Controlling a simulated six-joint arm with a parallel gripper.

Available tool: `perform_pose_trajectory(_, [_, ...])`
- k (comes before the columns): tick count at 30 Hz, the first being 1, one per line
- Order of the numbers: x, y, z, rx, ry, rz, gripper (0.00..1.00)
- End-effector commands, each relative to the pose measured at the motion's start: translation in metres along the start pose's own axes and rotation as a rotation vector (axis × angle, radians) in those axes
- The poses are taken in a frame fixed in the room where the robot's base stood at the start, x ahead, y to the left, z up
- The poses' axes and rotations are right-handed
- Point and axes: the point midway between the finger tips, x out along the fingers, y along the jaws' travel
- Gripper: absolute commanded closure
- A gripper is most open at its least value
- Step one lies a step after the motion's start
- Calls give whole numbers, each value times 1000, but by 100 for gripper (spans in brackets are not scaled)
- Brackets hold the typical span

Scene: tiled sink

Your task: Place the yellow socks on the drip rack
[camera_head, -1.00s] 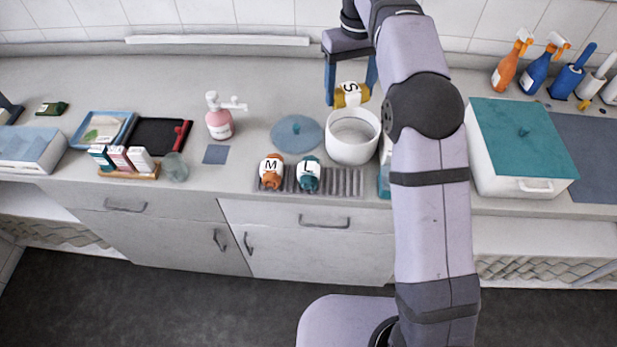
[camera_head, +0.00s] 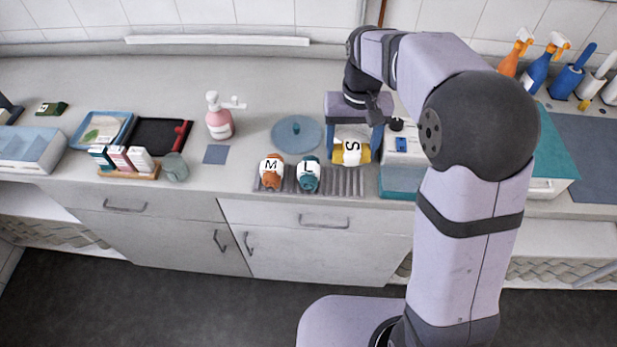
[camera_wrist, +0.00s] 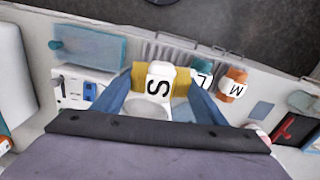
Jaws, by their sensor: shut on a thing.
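The yellow socks (camera_head: 364,154), a roll with a white band marked S, are between the two blue fingers of my gripper (camera_head: 352,146). The gripper is shut on them. They appear just behind or above the right end of the grey ridged drip rack (camera_head: 345,183); I cannot tell whether they touch it. In the wrist view the socks (camera_wrist: 146,78) sit between the fingertips, with the rack beyond. An orange roll marked M (camera_head: 271,171) and a teal roll marked L (camera_head: 308,174) lie on the rack to the left.
A round blue lid (camera_head: 296,132) lies behind the rack. A white pot (camera_wrist: 148,104) shows partly under the socks in the wrist view; my gripper hides it in the head view. A white and teal box (camera_head: 400,182) stands right of the rack. A pink pump bottle (camera_head: 219,122) stands left.

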Motion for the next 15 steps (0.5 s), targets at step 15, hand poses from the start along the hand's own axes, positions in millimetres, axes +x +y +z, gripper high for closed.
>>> perform_pose_trajectory(15, [12,-1,-7,98,-5,1,56])
